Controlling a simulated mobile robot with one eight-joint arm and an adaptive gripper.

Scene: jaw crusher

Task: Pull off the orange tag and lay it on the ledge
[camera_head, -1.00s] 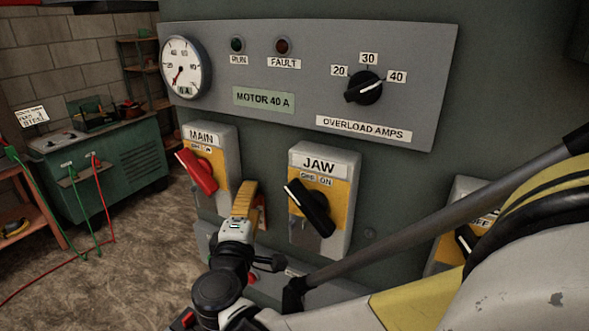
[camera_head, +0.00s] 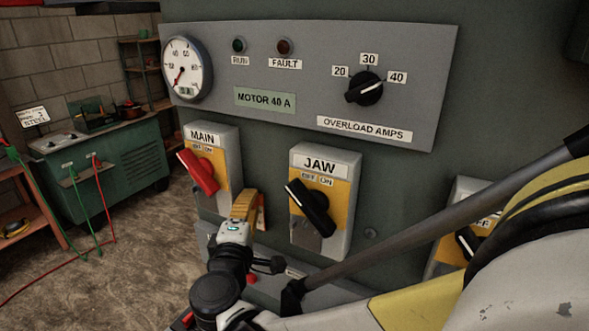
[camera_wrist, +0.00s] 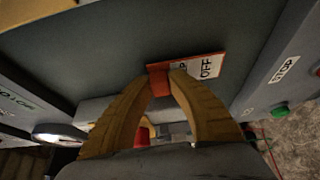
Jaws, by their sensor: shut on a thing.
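The orange tag (camera_wrist: 158,82), with a white panel marked OFF, is between my yellow fingertips in the wrist view. In the head view only an orange-and-white strip of the tag (camera_head: 262,212) shows, at the right of my fingers. My gripper (camera_head: 243,203) is shut on the tag, just below and right of the MAIN switch box; the fingers also show in the wrist view (camera_wrist: 164,72). My fingers hide part of the tag and its fastening, so I cannot tell whether it still hangs. A grey ledge-like box (camera_head: 340,291) runs below the switches.
The MAIN switch (camera_head: 198,172) with its red handle is just above left of my gripper. The JAW switch (camera_head: 318,205) stands close on the right. A STOP label (camera_wrist: 283,70) and green button (camera_wrist: 279,111) sit on a grey housing in the wrist view.

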